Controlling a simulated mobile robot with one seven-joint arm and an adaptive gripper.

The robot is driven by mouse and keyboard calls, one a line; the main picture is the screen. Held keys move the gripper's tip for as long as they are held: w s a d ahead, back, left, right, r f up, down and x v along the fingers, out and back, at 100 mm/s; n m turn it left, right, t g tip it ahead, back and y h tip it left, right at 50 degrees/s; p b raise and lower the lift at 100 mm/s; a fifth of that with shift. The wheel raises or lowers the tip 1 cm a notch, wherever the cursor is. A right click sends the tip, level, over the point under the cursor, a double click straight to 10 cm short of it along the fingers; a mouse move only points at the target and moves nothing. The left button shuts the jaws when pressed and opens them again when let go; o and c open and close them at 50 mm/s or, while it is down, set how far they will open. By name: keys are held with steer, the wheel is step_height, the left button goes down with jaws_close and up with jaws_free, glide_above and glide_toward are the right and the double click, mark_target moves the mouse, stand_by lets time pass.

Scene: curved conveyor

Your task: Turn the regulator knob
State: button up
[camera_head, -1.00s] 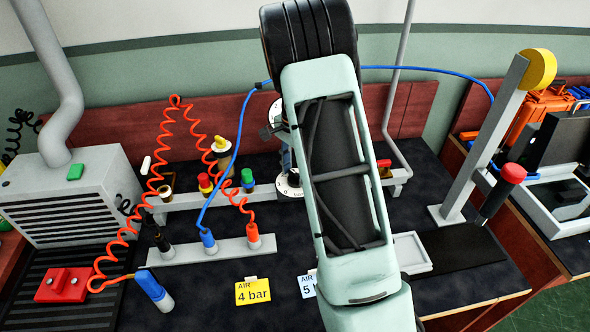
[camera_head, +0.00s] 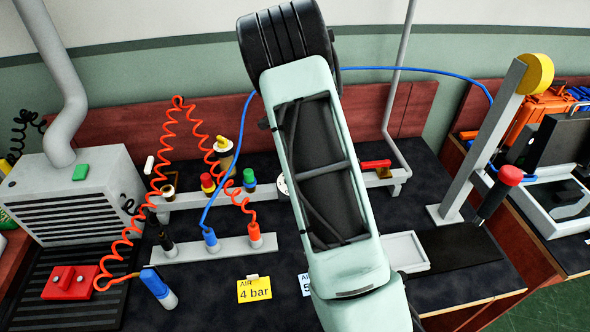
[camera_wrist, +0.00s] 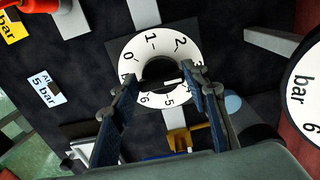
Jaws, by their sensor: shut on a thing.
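The regulator knob (camera_wrist: 157,70) is dark and sits in the middle of a white dial ring (camera_wrist: 135,50) in the wrist view. The ring carries black numbers, with 0, 1, 2, 5 and 6 readable. A short white mark (camera_wrist: 174,82) shows at the knob's lower right. My gripper (camera_wrist: 160,82) has one finger on each side of the knob and is shut on it. The fingers cover parts of the dial at left and right. In the head view my arm hides the gripper and knob; only a white sliver of a round part (camera_head: 283,186) shows beside the arm.
A white gauge (camera_wrist: 304,85) marked "bar" stands close on the right in the wrist view. Cards reading 4 bar (camera_head: 254,290) and 5 bar (camera_wrist: 46,86) lie on the dark bench. A red lever (camera_head: 376,164) is right of my arm. Coiled orange hoses (camera_head: 128,232) stand left.

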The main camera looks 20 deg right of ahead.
stand_by(0.3)
steer(key=o, duration=1.2)
steer(key=shift+c, duration=0.2)
step_height(320, 180, up, 12)
